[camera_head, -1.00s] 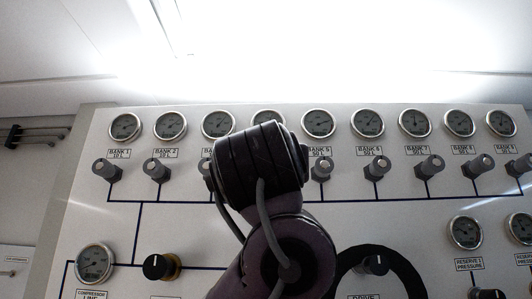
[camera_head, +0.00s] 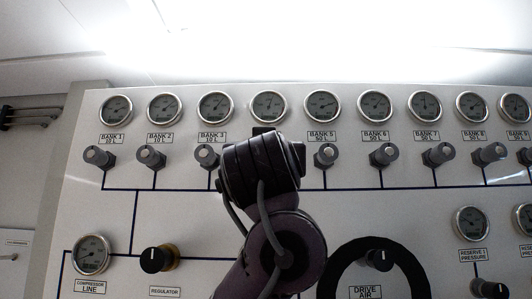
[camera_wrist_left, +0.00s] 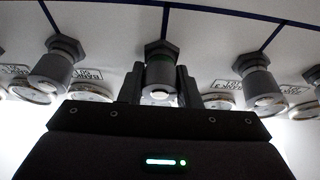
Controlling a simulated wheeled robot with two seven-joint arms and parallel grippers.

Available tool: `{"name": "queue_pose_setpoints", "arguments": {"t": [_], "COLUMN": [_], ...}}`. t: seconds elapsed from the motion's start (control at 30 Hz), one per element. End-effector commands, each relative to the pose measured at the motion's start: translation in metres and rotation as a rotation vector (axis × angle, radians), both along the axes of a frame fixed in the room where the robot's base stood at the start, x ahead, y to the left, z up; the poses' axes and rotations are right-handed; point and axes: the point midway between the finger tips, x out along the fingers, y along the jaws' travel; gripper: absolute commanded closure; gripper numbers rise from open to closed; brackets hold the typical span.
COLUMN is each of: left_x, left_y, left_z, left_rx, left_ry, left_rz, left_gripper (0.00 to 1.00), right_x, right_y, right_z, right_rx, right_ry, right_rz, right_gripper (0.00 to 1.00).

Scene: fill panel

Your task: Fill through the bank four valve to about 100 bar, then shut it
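The bank four gauge (camera_head: 268,106) shows in the top row in the head view; its reading is too small to tell. My left wrist hides the bank four valve and its label there. In the left wrist view, which is upside down, the bank four valve knob (camera_wrist_left: 161,72) points toward the camera. My left gripper (camera_wrist_left: 160,84) has one dark finger on each side of the knob, with no clear gap between them and it. The gripper appears shut on the knob. My right gripper is not in view.
The bank three valve (camera_head: 207,154) and bank five valve (camera_head: 326,154) stand close on either side. Further down are the regulator knob (camera_head: 157,259), the compressor line gauge (camera_head: 91,254) and the drive air knob (camera_head: 379,259) within a black ring.

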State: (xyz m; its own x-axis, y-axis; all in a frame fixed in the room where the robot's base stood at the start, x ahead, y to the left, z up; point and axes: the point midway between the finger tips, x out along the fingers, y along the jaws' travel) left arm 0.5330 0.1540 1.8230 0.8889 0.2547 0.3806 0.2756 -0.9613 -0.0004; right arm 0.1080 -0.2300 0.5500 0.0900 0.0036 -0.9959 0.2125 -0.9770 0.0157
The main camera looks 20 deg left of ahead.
Motion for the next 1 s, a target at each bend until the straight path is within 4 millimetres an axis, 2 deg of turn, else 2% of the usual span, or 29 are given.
{"name": "queue_pose_setpoints", "arguments": {"t": [0.03,0.1,0.27,0.7,1.0], "left_x": [0.000,0.000,0.000,-0.001,-0.001], "left_y": [0.000,0.000,-0.001,-0.002,-0.002], "left_z": [0.000,0.000,-0.001,0.001,0.001], "left_rx": [0.000,0.000,0.038,0.373,0.403], "left_ry": [0.000,0.000,0.011,0.103,0.110], "left_rz": [0.000,0.000,-0.002,-0.002,0.000], "left_gripper": [0.87,0.93,0.93,0.93,0.93], "right_x": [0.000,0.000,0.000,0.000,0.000], "right_y": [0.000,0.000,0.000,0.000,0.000], "right_z": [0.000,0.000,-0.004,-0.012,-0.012], "right_rx": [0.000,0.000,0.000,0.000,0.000], "right_ry": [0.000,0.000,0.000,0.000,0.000], "right_rz": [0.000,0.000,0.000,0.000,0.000], "right_gripper": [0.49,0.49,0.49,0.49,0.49]}}
